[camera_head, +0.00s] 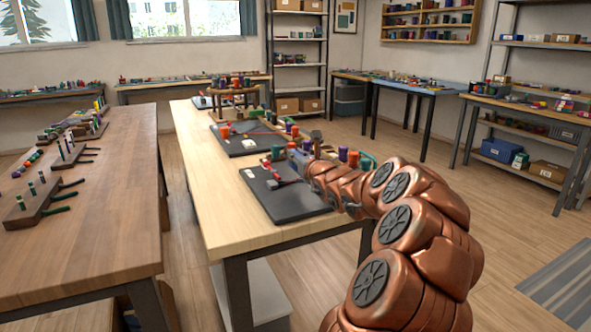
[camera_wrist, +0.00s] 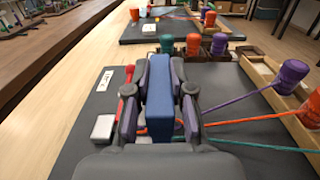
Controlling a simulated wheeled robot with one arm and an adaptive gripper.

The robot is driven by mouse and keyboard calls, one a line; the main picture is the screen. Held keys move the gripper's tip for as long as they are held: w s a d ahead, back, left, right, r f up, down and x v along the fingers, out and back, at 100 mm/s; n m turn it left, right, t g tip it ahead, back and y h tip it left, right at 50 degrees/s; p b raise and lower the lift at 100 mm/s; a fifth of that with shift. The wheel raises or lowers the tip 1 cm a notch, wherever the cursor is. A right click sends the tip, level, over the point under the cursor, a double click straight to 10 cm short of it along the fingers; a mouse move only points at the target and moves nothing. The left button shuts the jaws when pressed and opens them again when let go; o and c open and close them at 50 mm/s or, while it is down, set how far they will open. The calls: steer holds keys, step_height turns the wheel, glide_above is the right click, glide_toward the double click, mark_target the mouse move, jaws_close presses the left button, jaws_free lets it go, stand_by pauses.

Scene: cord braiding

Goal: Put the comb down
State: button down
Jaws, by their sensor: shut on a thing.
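In the wrist view, my gripper (camera_wrist: 159,104) is shut on a blue block-like thing, which I take to be the comb (camera_wrist: 160,88). It sits upright between the two grey fingers, over the dark mat (camera_wrist: 80,150). Whether its lower end touches the mat is hidden. Purple, orange and teal cords (camera_wrist: 250,118) run from the right to behind the gripper. In the head view, my gripper (camera_head: 303,163) is over the near mat (camera_head: 283,206) on the light wooden table; the comb is hard to make out there.
Left of my gripper lie a red-handled tool (camera_wrist: 127,88), a white block (camera_wrist: 103,128) and a white label (camera_wrist: 105,80). Orange and green bobbins (camera_wrist: 193,45) stand behind. A second mat (camera_head: 245,140) lies farther back.

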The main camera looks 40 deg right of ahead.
mark_target(295, 166)
steer(key=shift+w+a+f, duration=0.15)
steer(key=shift+w+a, duration=0.1)
steer(key=shift+f+b, duration=0.4)
steer(key=shift+f, duration=1.2)
steer(key=shift+f, duration=0.2)
steer(key=c, duration=1)
jaws_free()
steer(key=shift+r, duration=0.1)
steer(key=shift+r, duration=0.1)
steer(key=shift+s, duration=0.2)
steer(key=v, duration=1.1)
steer(key=shift+s+a, duration=0.1)
steer(key=shift+s, duration=0.25)
